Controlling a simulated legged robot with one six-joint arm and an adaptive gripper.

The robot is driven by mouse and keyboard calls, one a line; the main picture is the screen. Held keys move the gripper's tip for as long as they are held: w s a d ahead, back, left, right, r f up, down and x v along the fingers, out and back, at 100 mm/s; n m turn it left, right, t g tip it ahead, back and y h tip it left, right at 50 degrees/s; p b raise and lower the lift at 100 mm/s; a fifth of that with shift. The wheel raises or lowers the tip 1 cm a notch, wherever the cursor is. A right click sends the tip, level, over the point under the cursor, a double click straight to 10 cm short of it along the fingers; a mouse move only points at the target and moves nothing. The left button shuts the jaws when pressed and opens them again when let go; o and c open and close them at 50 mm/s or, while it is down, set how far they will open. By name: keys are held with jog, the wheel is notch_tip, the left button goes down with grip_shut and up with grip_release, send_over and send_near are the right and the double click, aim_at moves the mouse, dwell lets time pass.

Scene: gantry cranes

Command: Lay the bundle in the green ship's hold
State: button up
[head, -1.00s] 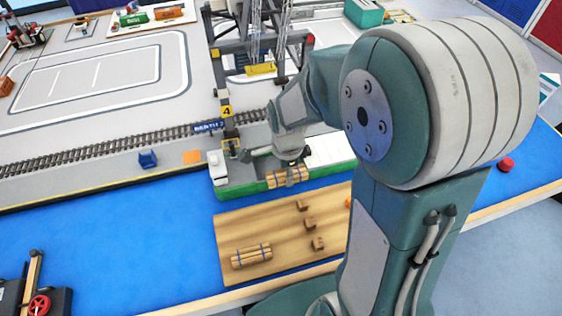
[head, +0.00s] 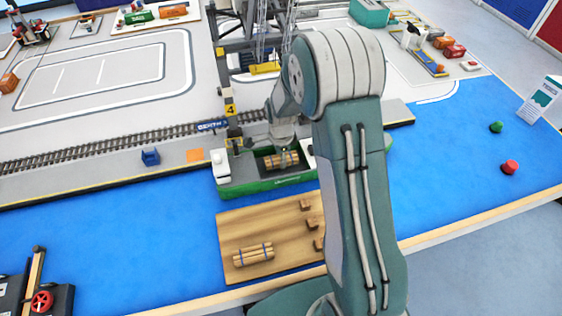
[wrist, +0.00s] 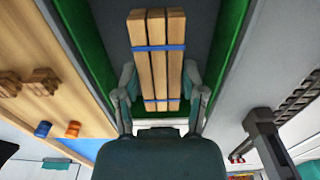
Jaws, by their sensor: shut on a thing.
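A bundle of wooden bars (head: 281,161) with blue bands is in my gripper (head: 285,154), at the hold opening of the green ship (head: 268,186). In the wrist view, the bundle (wrist: 157,55) lies lengthwise between the ship's green side walls (wrist: 88,52), over the dark hold floor (wrist: 112,20). My gripper (wrist: 160,98) has its fingers on both sides of the bundle's near end. I cannot tell whether the bundle touches the hold floor.
A second bundle (head: 254,255) lies on a wooden board (head: 232,225) with small wooden blocks, in front of the ship. A crane with a yellow spreader (head: 265,68) stands behind. A post marked 4 (head: 229,108) rises close to the ship's left part.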

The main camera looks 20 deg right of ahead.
jog(key=shift+f, duration=1.1)
jog(key=o, duration=1.1)
jog(key=shift+f, duration=0.1)
jog(key=shift+o, duration=0.2)
